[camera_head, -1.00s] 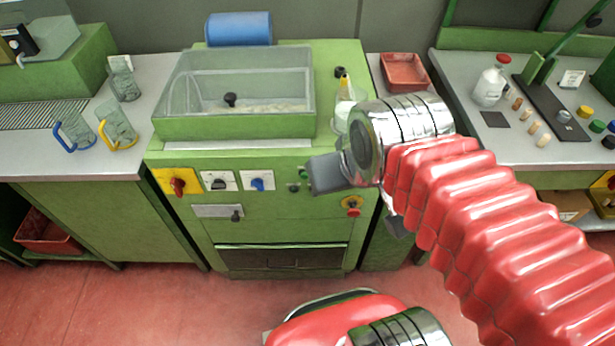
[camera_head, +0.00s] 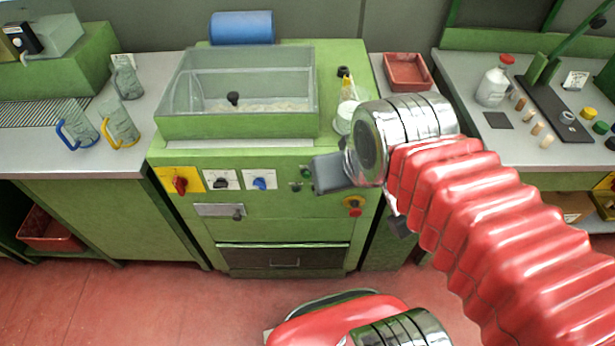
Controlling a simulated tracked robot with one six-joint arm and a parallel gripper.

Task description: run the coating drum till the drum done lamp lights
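The coating drum machine (camera_head: 262,215) is a green cabinet with a clear-lidded box (camera_head: 250,75) on top; pale pieces lie inside, beside a dark knob. On its front are a red switch on a yellow plate (camera_head: 180,185), a black knob (camera_head: 221,181), a blue knob (camera_head: 260,183) and a red stop button (camera_head: 354,206). Small green buttons or lamps (camera_head: 308,171) sit just left of my gripper (camera_head: 334,174); I cannot tell whether any is lit. My gripper is in front of the panel's right side. One grey finger shows; its opening is hidden.
A flask (camera_head: 346,112) stands on the machine's right top, close behind my wrist. Jugs (camera_head: 118,122) stand on the left bench.

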